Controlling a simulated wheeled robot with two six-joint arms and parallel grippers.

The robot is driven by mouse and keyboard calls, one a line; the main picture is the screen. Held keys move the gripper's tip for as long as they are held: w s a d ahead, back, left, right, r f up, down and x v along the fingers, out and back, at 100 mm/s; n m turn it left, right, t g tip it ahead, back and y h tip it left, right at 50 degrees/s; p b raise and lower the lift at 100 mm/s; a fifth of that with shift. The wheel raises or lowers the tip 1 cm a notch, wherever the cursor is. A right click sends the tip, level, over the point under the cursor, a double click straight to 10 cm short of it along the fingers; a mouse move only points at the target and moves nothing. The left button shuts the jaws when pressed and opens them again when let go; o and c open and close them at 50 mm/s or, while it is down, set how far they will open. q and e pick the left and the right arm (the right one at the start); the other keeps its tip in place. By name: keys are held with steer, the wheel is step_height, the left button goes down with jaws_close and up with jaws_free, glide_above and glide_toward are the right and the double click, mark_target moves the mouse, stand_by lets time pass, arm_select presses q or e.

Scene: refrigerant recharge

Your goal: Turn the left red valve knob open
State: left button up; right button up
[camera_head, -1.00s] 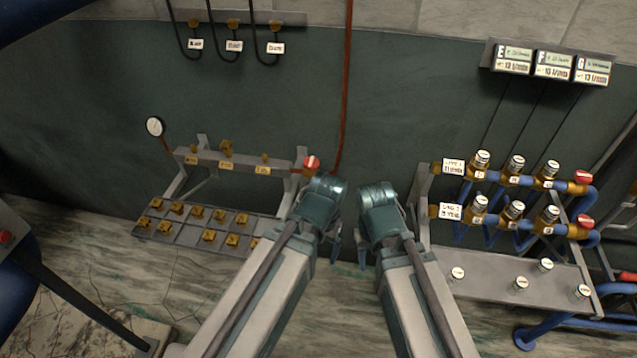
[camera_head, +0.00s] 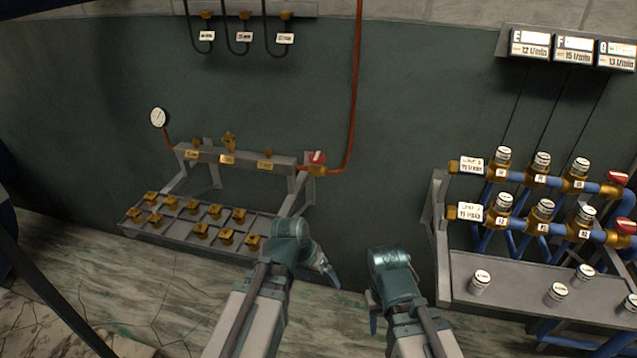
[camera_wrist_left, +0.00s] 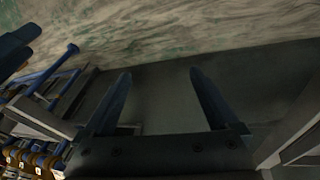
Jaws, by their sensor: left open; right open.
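The left red valve knob (camera_head: 317,157) sits at the right end of the grey manifold rail (camera_head: 240,158) on the left rig, by the red hose. My left gripper (camera_head: 328,275) is below the knob, apart from it, with empty jaws. Its two dark fingers (camera_wrist_left: 160,78) stand apart in the left wrist view, with nothing between them; the knob cannot be made out there. My right gripper (camera_head: 373,312) is further right and lower, open, between the two rigs and touching nothing that I can see.
The right rig (camera_head: 545,280) carries blue pipes, white-capped valves and two more red knobs (camera_head: 618,178) at its right. A shelf with brass fittings (camera_head: 185,228) lies below the left manifold. The red hose (camera_head: 354,90) runs up the wall. Wall and floor between the rigs are clear.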

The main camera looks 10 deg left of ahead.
arm_select(q)
steer(key=w+r+m+t+h+b, duration=0.1)
steer(key=w+r+t+h, duration=0.1)
steer(key=w+r+t, duration=0.3)
steer(key=w+r+m+t+h+b, duration=0.1)
steer(key=w+r+t+h, duration=0.15)
steer(key=w, duration=0.35)
steer(key=w+a+r+n+t+y, duration=0.2)
steer(key=w+a+r+t+y, duration=0.1)
steer(key=w+a+r+t, duration=0.2)
steer(key=a+r+t, duration=0.2)
steer(key=a+r, duration=0.2)
steer(key=a, duration=0.1)
arm_select(e)
step_height(320, 180, down, 4)
steer(key=shift+f, duration=0.1)
arm_select(q)
steer(key=shift+w, duration=0.2)
